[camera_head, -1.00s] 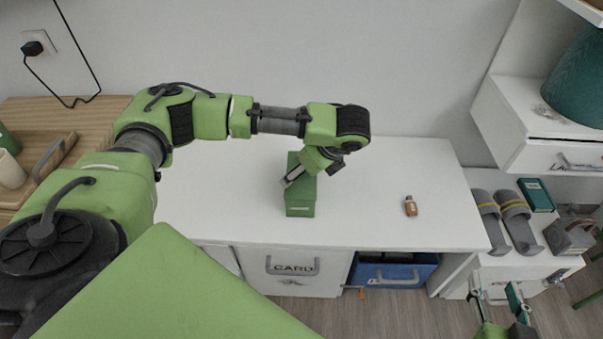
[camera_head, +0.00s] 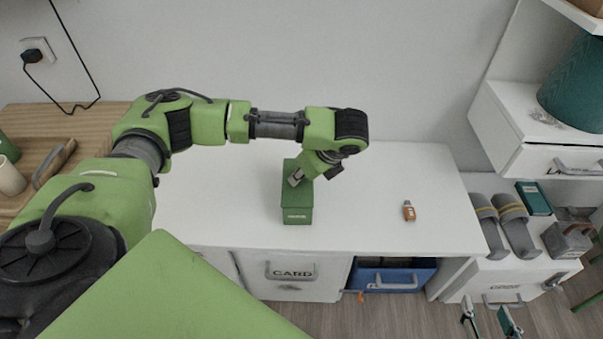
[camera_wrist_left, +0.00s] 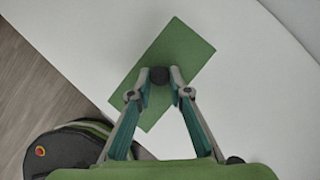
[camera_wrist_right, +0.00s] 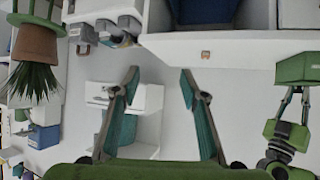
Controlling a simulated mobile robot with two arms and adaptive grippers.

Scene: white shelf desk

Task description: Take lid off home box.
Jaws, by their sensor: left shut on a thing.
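The home box (camera_head: 297,215) is a small green box with light lettering on its front, standing on the white desk. Its green lid (camera_wrist_left: 183,42) fills the middle of the left wrist view as a tilted rectangle. A black round knob (camera_wrist_left: 159,76) is on the lid. My left gripper (camera_wrist_left: 159,80) is shut on this knob, one finger on each side. In the head view it covers part of the lid, and I cannot tell whether the lid is raised. My right gripper (camera_head: 490,322) is open and empty, away from the box at the lower right.
An orange-brown USB stick (camera_head: 409,211) lies on the desk right of the box. Grey slippers (camera_head: 502,222), a teal box (camera_head: 534,197) and a grey caddy (camera_head: 568,241) are on the right unit. A blue bin (camera_head: 394,276) is under the desk. The desk around the box is clear.

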